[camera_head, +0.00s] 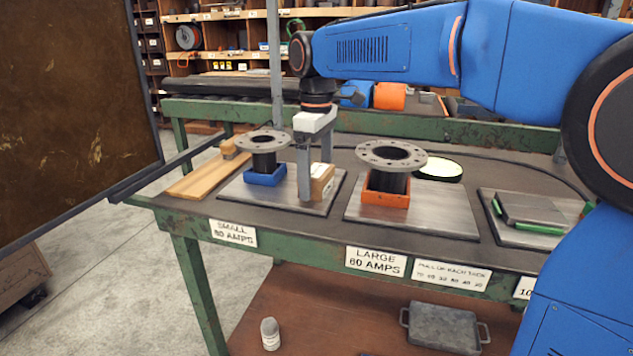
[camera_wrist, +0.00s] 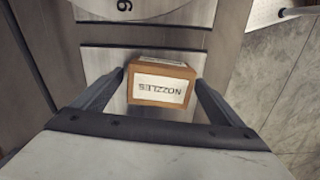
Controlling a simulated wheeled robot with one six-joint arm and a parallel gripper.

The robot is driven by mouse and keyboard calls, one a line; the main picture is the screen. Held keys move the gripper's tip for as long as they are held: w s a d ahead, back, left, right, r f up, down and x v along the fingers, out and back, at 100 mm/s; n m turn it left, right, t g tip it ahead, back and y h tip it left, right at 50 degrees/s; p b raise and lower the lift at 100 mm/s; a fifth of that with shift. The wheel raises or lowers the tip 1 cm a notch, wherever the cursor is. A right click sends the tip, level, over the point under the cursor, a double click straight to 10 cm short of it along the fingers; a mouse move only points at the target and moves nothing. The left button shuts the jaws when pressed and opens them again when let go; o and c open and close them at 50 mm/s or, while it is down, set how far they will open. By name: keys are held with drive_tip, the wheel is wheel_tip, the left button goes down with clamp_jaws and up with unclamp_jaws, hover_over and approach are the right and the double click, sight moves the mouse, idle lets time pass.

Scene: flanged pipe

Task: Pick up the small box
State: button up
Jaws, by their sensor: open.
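The small box (camera_head: 321,183) is a brown cardboard carton on a grey metal plate (camera_head: 331,208), to the right of the blue-based flanged pipe. My gripper (camera_head: 311,188) points down over the plate, and one finger hides the left part of the box in the head view. In the wrist view my gripper (camera_wrist: 160,85) is open, with one finger on each side of the box. I cannot tell whether a finger touches it.
The small flanged pipe (camera_head: 264,152) in a blue holder stands close to the left of my gripper. A larger flanged pipe (camera_head: 391,158) in an orange holder (camera_head: 386,197) stands to the right. A wooden board (camera_head: 200,178) lies at the left end of the green workbench (camera_head: 300,236).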

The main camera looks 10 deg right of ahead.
sight(316, 170)
drive_tip(key=c, duration=1.4)
drive_tip(key=shift+o, duration=0.2)
drive_tip(key=shift+r, duration=0.1)
wheel_tip(316, 170, up, 9)
drive_tip(key=shift+r, duration=0.45)
drive_tip(key=shift+s, duration=0.1)
